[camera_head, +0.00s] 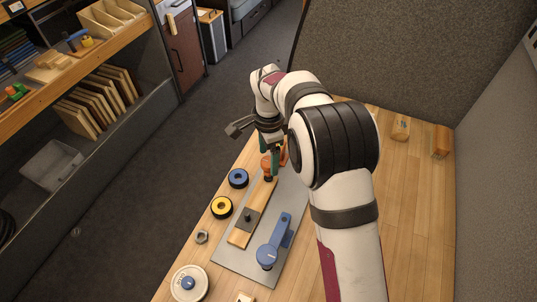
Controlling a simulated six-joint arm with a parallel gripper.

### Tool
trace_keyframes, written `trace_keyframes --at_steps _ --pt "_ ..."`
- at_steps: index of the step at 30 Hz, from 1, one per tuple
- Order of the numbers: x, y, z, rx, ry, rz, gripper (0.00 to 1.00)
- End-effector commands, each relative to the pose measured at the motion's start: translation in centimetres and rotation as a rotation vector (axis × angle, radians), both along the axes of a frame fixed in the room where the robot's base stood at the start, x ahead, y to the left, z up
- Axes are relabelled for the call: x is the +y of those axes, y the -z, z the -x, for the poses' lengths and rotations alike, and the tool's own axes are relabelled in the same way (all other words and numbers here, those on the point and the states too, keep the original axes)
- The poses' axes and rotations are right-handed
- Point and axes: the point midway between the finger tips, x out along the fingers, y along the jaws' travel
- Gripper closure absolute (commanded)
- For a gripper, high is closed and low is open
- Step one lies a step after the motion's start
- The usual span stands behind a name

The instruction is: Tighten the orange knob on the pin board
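Orange parts (266,166) show at the far end of a grey metal plate (232,253), above a small black base. I take them to be the orange knob, but its shape is partly covered. My gripper (275,163) points down right at the orange parts, with its dark green fingers in front of them. I cannot tell whether the fingers close on the knob or only stand beside it. A wooden strip (238,237) lies along the plate, with a dark square block and stud (248,217) on it. A blue lever (275,242) stands at the plate's near right.
Left of the plate on the wooden table are a blue ring (238,178), a yellow ring (221,208), a metal nut (202,237) and a white disc (189,284). Wooden blocks (401,127) lie at the back right. My arm covers the table's middle; a grey partition stands behind.

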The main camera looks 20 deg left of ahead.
Motion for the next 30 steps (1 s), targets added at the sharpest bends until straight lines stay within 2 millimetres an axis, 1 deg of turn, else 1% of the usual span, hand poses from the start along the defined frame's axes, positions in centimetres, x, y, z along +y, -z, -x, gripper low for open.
trace_keyframes --at_steps 5,8,11,15,18,21,25,30 --pt "0.0 0.0 0.0 0.001 0.000 0.001 0.19" --pt "0.0 -1.0 0.0 -0.001 0.000 -0.001 0.19" --pt "0.1 -3.4 0.0 -0.004 0.000 -0.002 0.19" --pt "0.0 -8.1 0.0 -0.004 0.001 -0.003 0.19" --pt "0.0 -11.1 0.0 -0.003 0.001 -0.003 0.19" --pt "0.0 -13.5 0.0 -0.002 0.001 -0.002 0.19" --pt "0.0 -15.3 0.0 -0.001 0.000 -0.001 0.19" --pt "0.0 -15.8 0.1 0.001 0.000 0.000 0.19"
